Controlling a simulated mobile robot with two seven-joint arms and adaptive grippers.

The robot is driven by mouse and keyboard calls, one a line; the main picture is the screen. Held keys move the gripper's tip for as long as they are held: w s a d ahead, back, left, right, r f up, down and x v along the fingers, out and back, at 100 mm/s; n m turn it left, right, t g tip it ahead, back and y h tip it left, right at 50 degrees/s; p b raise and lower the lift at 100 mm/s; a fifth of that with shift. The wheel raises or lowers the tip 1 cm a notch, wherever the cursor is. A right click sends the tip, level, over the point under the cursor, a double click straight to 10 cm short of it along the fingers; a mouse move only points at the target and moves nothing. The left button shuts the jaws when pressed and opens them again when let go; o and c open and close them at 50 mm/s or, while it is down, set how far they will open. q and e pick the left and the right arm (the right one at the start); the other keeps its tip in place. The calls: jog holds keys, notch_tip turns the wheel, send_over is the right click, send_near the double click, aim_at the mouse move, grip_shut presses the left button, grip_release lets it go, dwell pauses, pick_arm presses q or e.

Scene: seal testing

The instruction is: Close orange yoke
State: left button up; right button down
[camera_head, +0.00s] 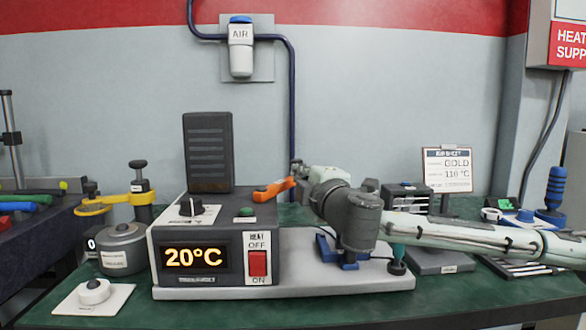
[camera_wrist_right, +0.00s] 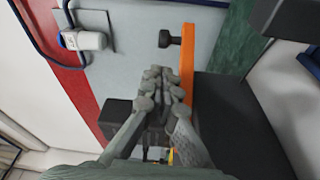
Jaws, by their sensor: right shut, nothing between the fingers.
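The orange yoke (camera_head: 273,189) shows as a short orange bar sticking out behind the heater box, just left of my right gripper. In the right wrist view the orange yoke (camera_wrist_right: 187,60) is a long bar beside the fingertips, with a black knob (camera_wrist_right: 168,39) near its far end. My right gripper (camera_head: 298,170) reaches in from the right above the grey base. In the wrist view its fingers (camera_wrist_right: 160,76) are shut and empty, close beside the bar; I cannot tell whether they touch it. My wrist hides part of the yoke. My left gripper is out of view.
The heater box (camera_head: 218,255) with its 20°C display and red switch stands in front. A dark upright plate (camera_head: 208,150) rises behind it. A yellow clamp (camera_head: 115,201) and round pot (camera_head: 121,246) stand left. A sign (camera_head: 447,170) stands right.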

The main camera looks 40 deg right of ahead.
aim_at(289, 178)
jog(key=p+x, duration=0.1)
jog(key=x, duration=0.6)
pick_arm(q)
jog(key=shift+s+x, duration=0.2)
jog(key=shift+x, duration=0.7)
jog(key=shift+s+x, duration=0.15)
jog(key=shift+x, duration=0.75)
pick_arm(e)
jog(key=shift+w+d, duration=0.2)
jog(key=shift+w, duration=0.45)
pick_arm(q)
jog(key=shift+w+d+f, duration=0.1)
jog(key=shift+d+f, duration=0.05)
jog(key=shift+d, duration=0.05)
